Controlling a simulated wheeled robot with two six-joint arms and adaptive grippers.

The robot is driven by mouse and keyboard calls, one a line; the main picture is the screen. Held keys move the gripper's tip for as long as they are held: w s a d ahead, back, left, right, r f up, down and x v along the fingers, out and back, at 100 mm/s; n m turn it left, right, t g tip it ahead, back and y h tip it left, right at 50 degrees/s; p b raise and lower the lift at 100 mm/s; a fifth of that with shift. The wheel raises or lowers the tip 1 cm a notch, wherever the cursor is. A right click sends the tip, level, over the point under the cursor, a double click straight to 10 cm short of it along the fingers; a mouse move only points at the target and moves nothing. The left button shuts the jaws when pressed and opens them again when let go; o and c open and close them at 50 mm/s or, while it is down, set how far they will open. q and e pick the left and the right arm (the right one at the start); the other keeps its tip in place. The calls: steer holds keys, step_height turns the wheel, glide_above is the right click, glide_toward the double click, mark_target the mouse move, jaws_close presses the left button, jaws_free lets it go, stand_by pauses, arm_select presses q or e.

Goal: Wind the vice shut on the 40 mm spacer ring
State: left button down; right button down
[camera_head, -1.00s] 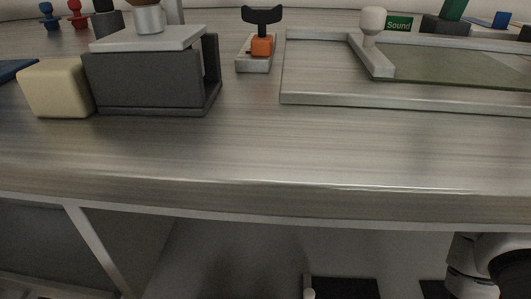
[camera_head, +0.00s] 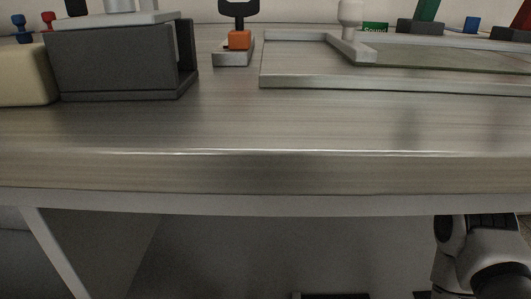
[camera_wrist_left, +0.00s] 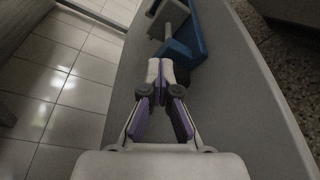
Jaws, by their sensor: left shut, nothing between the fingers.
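My left gripper (camera_wrist_left: 161,68) shows in the left wrist view with its two fingertips together and nothing between them. It points along the grey table top (camera_wrist_left: 225,95). Beyond the fingertips is a blue body (camera_wrist_left: 190,38) with a light grey block and rod (camera_wrist_left: 171,18); it may be the vice, but only part of it shows. The fingertips look close to its near end; I cannot tell whether they touch. I cannot make out the 40 mm spacer ring in either view. My right gripper is not in view; only part of an arm shows at the lower right of the head view.
In the head view, a dark grey box (camera_head: 115,62) and a cream block (camera_head: 22,78) stand at the left. An orange block with a black handle (camera_head: 239,39) and a framed green plate (camera_head: 440,62) lie further right. The table's front strip (camera_head: 280,125) is clear.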

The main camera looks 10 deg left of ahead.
arm_select(q)
steer(key=shift+s+d+f, duration=0.15)
steer(key=shift+s+d, duration=0.1)
steer(key=shift+s, duration=0.05)
stand_by(0.4)
steer(key=shift+s+d+f, duration=0.1)
steer(key=shift+f, duration=0.1)
steer(key=shift+s+f+b, duration=0.3)
steer(key=shift+f+b, duration=0.45)
steer(key=shift+f, duration=0.1)
steer(key=shift+s+a+r+p, duration=0.1)
steer(key=shift+s+a+p, duration=0.15)
steer(key=shift+s+p, duration=0.2)
steer(key=a+p, duration=0.2)
steer(key=a, duration=0.1)
steer(key=a+p, duration=0.1)
steer(key=a, duration=0.1)
steer(key=shift+s+a, duration=0.15)
steer(key=shift+s, duration=0.1)
steer(key=shift+a, duration=0.2)
